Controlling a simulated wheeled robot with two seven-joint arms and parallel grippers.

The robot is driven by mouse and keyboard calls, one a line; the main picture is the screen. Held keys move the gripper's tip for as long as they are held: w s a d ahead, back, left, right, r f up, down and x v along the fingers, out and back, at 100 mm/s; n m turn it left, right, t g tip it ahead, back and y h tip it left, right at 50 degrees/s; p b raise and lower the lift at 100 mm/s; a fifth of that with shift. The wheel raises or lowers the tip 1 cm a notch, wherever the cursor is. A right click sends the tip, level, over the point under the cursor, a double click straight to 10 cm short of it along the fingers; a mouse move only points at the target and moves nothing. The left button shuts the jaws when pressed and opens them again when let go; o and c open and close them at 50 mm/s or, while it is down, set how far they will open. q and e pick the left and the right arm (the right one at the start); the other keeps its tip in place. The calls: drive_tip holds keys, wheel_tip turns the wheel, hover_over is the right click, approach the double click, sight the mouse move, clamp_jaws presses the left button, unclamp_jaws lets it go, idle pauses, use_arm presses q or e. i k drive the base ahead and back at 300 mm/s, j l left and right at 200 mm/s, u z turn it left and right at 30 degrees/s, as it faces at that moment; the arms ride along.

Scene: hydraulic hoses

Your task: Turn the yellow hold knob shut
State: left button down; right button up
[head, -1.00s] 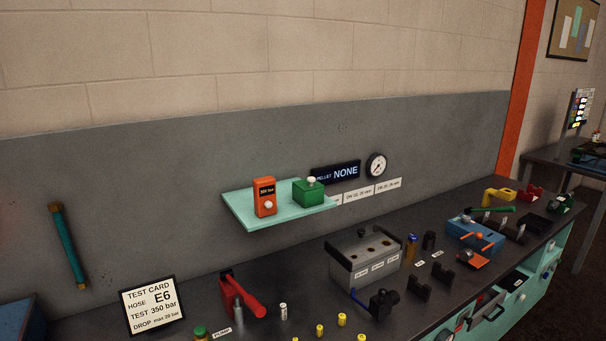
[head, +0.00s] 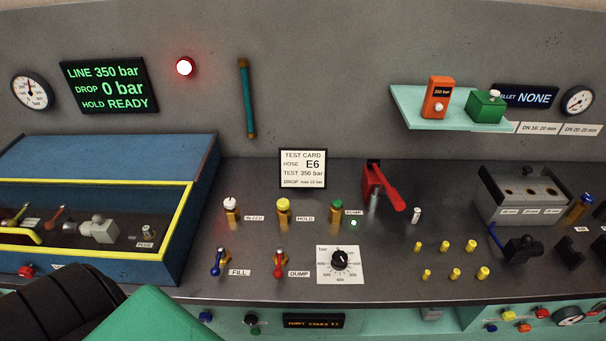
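The yellow hold knob (head: 283,204) stands on a brass stem on the dark bench top, left of its HOLD label (head: 305,219). The white-topped bleed knob (head: 231,205) is to its left and the green-topped knob (head: 337,206) to its right. The line display (head: 109,86) reads LINE 350 bar, DROP 0 bar, HOLD READY. A black and green part of my own arm shows at the bottom left, well below the knob. Neither gripper's fingers are in view.
A blue box with a yellow rim (head: 189,215) stands on the left. In front of the knobs are the blue fill lever (head: 216,263), the red dump lever (head: 279,263) and a pressure dial (head: 339,260). A red-handled tool (head: 384,187) and a test card (head: 303,168) stand near.

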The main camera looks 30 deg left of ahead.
sight(283, 203)
drive_tip(key=u, duration=1.65)
